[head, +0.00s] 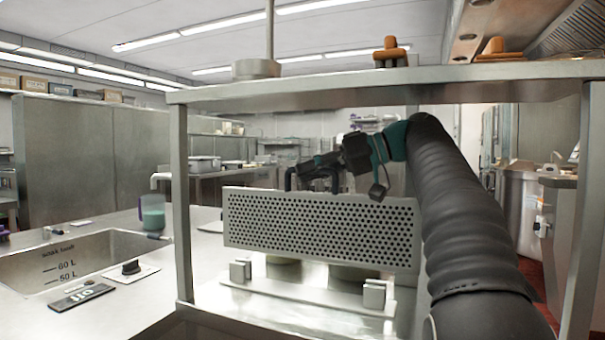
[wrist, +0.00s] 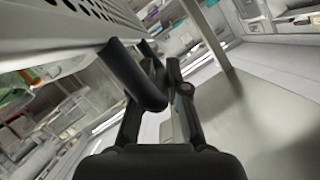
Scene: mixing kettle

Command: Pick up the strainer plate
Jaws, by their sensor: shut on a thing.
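The strainer plate (head: 320,231) is a grey metal sheet full of round holes, with a dark handle at its top edge. It hangs upright, slightly tilted, inside the steel frame. Its lower edge shows just above the two slotted blocks of a metal holder (head: 305,297). My gripper (head: 326,166) is at the plate's top edge, shut on the dark handle. In the wrist view my gripper (wrist: 160,85) has its fingers around the thick black handle (wrist: 136,75), with the perforated plate (wrist: 75,32) at upper left. The exact finger contact is partly hidden.
A steel shelf (head: 400,84) spans above the plate, with posts at left (head: 181,200) and right (head: 578,215). At left are a sink basin (head: 90,262), a jug with green contents (head: 152,213) and a black knob (head: 131,267). Round greenish shapes show behind the holder.

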